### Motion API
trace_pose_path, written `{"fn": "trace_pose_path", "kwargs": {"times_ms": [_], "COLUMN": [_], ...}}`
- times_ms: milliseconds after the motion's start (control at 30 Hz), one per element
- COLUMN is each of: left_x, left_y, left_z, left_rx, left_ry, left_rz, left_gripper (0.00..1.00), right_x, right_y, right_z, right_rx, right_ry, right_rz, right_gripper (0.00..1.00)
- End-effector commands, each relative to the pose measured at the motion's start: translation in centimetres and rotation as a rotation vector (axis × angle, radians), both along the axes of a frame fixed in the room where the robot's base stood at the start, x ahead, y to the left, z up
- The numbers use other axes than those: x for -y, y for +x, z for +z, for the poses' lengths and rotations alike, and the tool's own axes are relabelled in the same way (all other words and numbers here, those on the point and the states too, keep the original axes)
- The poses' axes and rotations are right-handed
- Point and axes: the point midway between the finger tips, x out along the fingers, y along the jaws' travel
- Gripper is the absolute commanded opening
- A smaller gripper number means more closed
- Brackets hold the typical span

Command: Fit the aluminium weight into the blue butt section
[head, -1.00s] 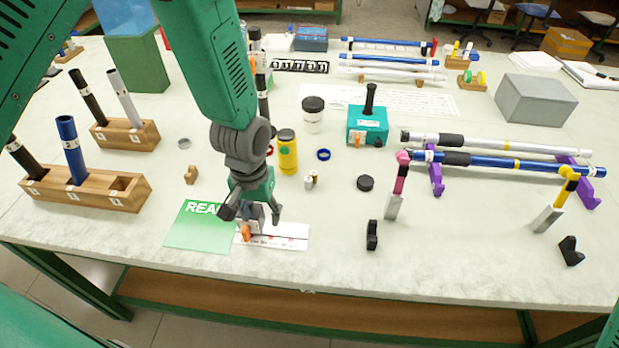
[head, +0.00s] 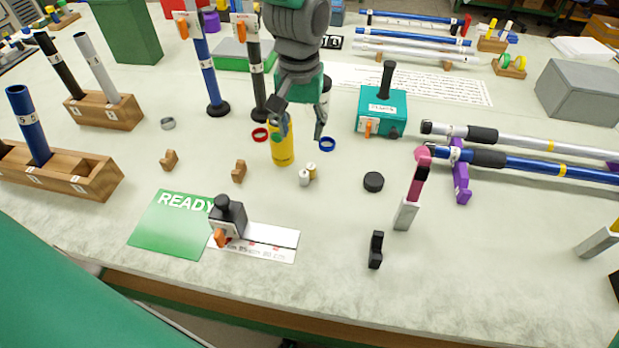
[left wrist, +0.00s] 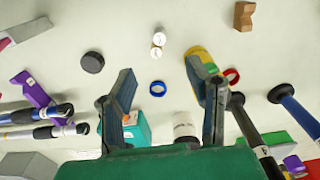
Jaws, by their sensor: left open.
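Two small cylinders stand side by side on the table: a silver one (head: 304,178), which looks like the aluminium weight, and a brass-coloured one (head: 311,170). Both show in the left wrist view, the pair's pale tops ahead of the fingers. A short blue tube (head: 27,124), apparently the blue butt section, stands tilted in a wooden block (head: 95,178) at left. My left gripper (head: 302,128) is open and empty, pointing down behind the weights, near the yellow jar (head: 282,151). Its open fingers also show in the left wrist view (left wrist: 160,88). My right gripper is out of view.
A black-knobbed device (head: 229,218) stands by the green READY card (head: 175,222). Blue and red rings, a black puck (head: 373,182) and a teal box (head: 384,111) surround the weights. Rods lie on purple stands at right. The front middle is mostly clear.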

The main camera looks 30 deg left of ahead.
Motion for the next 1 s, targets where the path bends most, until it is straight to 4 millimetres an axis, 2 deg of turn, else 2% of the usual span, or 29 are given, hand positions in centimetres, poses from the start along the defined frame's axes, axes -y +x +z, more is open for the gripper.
{"fn": "trace_pose_path", "kwargs": {"times_ms": [33,133,267,600,867,1000], "left_x": [0.0,0.0,0.0,0.0,0.0,-0.1], "left_y": [0.0,0.0,-0.1,0.0,-0.1,-0.3], "left_z": [-1.0,-1.6,-2.5,-8.8,-10.7,-12.9], "left_rx": [0.0,0.0,-0.001,-0.004,0.0,-0.003], "left_ry": [0.0,0.0,0.001,0.001,0.001,0.001], "left_rz": [0.0,0.0,0.0,0.001,0.0,0.0], "left_gripper": [0.44,0.44,0.44,0.44,0.44,0.44], "right_x": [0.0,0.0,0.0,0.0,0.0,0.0], "right_y": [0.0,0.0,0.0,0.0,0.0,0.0], "right_z": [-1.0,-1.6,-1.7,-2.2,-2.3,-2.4], "right_rx": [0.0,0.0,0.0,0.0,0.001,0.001], "right_ry": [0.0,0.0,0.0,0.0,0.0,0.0], "right_rz": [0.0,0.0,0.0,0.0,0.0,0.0], "right_gripper": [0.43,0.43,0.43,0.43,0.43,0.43]}}
